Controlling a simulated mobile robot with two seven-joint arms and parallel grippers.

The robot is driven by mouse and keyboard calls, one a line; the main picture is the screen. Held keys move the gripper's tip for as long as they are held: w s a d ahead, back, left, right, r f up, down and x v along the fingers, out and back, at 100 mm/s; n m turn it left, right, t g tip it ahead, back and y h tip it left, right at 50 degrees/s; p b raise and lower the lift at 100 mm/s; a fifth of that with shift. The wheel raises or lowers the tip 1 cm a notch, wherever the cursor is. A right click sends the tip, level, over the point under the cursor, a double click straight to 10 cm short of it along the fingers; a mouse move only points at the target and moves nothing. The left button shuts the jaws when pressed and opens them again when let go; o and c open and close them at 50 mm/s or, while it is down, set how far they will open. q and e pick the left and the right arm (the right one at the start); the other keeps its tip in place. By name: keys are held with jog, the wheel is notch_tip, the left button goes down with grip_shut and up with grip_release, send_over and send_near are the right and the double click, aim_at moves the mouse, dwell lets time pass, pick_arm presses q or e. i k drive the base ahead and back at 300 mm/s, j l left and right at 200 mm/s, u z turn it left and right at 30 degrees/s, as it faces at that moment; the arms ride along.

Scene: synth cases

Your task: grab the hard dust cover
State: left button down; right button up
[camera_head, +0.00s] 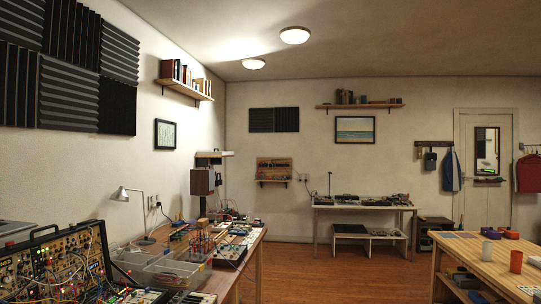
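I cannot pick out the hard dust cover with certainty. A clear, shallow plastic piece (172,274) rests on the left workbench, in front of patch cables; I cannot tell whether it is a cover or a bin. On the far table (325,208) lie several low dark devices (376,202), too small to tell whether one has a cover. Neither of my grippers shows in the head view.
A modular synth case (55,265) with many cables stands at the near left. A desk lamp (128,195) stands behind it. A wooden table (480,255) with a red cup (516,262) is at the right. Open wooden floor (335,275) lies between the benches.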

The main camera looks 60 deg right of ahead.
aim_at(214, 153)
jog(key=z, duration=1.45)
jog(key=i+l+z, duration=0.35)
jog(key=i, duration=0.45)
jog(key=i+z, duration=0.4)
jog(key=i, duration=3.3)
jog(key=i+u, duration=0.2)
jog(key=i, duration=1.25)
jog(key=i+z, duration=0.1)
jog(key=i, duration=1.35)
jog(key=i+u, duration=0.3)
jog(key=i, duration=0.2)
jog(key=i+u, duration=0.35)
jog(key=i+l+u, duration=0.3)
jog(key=i, duration=0.25)
